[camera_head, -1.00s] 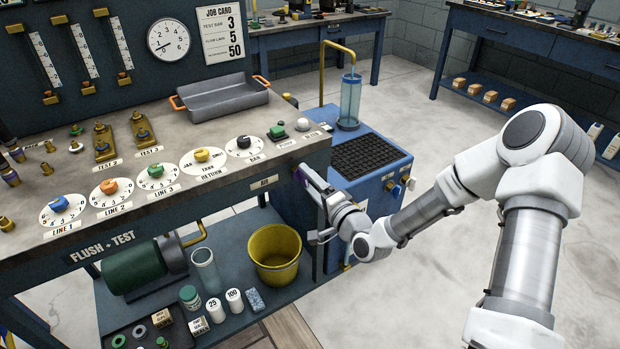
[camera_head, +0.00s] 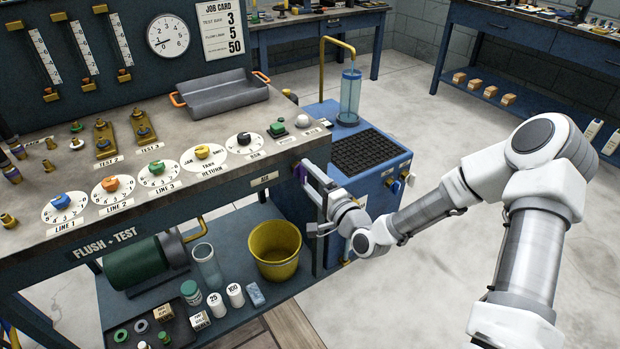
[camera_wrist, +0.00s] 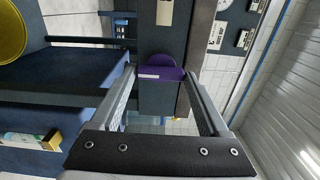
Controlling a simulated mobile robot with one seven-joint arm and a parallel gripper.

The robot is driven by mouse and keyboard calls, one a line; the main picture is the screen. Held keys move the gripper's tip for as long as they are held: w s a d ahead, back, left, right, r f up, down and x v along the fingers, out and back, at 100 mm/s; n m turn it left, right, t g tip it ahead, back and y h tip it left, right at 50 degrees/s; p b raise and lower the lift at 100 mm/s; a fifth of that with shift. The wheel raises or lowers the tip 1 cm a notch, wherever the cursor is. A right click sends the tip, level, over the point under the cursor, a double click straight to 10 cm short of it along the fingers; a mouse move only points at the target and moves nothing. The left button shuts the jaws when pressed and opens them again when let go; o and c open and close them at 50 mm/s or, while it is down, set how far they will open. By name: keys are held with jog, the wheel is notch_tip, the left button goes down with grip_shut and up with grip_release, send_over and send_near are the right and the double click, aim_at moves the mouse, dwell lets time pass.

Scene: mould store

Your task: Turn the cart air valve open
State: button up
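The cart air valve is a purple knob (camera_wrist: 160,62) with a pale line on its front edge, on the dark end of the bench beside the AIR label (camera_head: 265,179). In the head view only a sliver of the purple knob (camera_head: 299,174) shows behind my gripper (camera_head: 306,178). In the wrist view my gripper (camera_wrist: 160,76) has its two fingers well apart, one on each side of the knob. The fingertips are close to the knob's edges; I cannot tell if they touch it. The knob's setting is not readable.
A blue cart (camera_head: 394,165) with a black grid top stands just right of the bench end. A yellow bucket (camera_head: 274,268) sits on the lower shelf (camera_head: 226,232) below. Several dial knobs line the bench front. Open floor lies right of my arm.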

jog(key=shift+o, duration=1.3)
jog(key=p+v, duration=0.2)
jog(key=v, duration=1.5)
jog(key=shift+d, duration=0.2)
jog(key=shift+s, duration=0.15)
